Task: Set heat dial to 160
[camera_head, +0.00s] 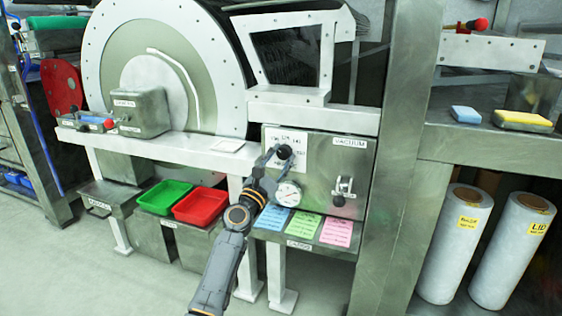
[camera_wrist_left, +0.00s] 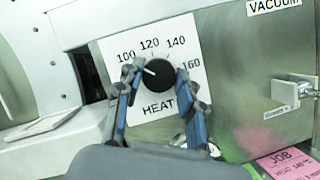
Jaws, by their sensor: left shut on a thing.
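The black heat dial (camera_head: 284,152) sits on a white plate on the steel panel under the machine. In the left wrist view the dial (camera_wrist_left: 158,73) is ringed by the marks 100, 120, 140 and 160, with HEAT below. Its short white pointer line lies on its left side, toward the 100 mark and away from 160 at the right. My left gripper (camera_head: 279,155) reaches up to the panel, with its fingers on either side of the dial, shut on it. The fingers (camera_wrist_left: 160,84) cover part of the plate. My right gripper is not in view.
A pressure gauge (camera_head: 288,194) sits just below the dial. A VACUUM toggle (camera_head: 343,190) is to the right. Blue, green and pink cards (camera_head: 337,232) lie on a ledge below. Green (camera_head: 164,197) and red trays (camera_head: 201,206) stand at left. A steel post (camera_head: 400,150) rises at right.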

